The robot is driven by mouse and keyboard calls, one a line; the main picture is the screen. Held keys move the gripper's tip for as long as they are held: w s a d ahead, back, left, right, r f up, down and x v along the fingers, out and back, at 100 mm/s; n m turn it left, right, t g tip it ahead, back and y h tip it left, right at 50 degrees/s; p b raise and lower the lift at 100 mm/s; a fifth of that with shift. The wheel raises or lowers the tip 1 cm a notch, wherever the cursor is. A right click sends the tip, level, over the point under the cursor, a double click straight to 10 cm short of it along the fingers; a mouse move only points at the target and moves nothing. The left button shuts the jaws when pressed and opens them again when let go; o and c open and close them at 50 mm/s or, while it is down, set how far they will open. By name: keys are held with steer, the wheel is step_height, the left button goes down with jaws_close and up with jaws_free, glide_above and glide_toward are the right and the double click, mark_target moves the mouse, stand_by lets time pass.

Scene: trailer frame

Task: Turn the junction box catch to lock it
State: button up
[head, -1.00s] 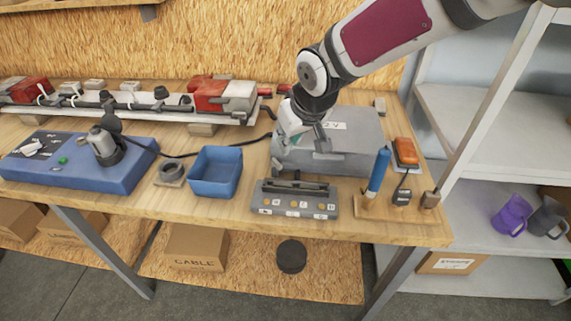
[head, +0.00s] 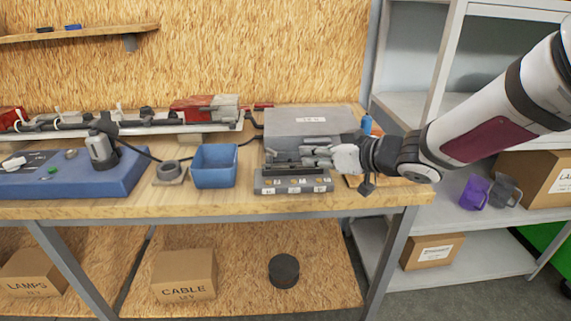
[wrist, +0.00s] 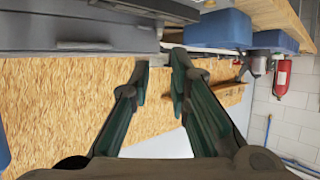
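The grey junction box (head: 310,121) with a white label on top sits at the back right of the workbench; its grey body also fills the upper left of the wrist view (wrist: 75,35). My gripper (head: 304,156) is at the box's front face, reaching in from the right with its fingers pointing left. In the wrist view my gripper (wrist: 160,62) has its two fingertips a little apart, with a gap between them beside the box. The catch is not clearly made out; it is small or hidden by the fingers. Contact with it cannot be told.
A grey labelled terminal block (head: 292,183) lies just below my gripper. A blue bin (head: 214,167) stands to the left, beside a dark ring (head: 169,169). A blue-handled tool (head: 367,125) stands behind my wrist. The bench front edge is close.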

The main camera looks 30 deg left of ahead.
mark_target(275, 152)
steer(key=b+x, duration=0.2)
steer(key=x, duration=1.1)
steer(key=shift+a+f, duration=0.1)
steer(key=shift+a, duration=0.15)
jaws_close()
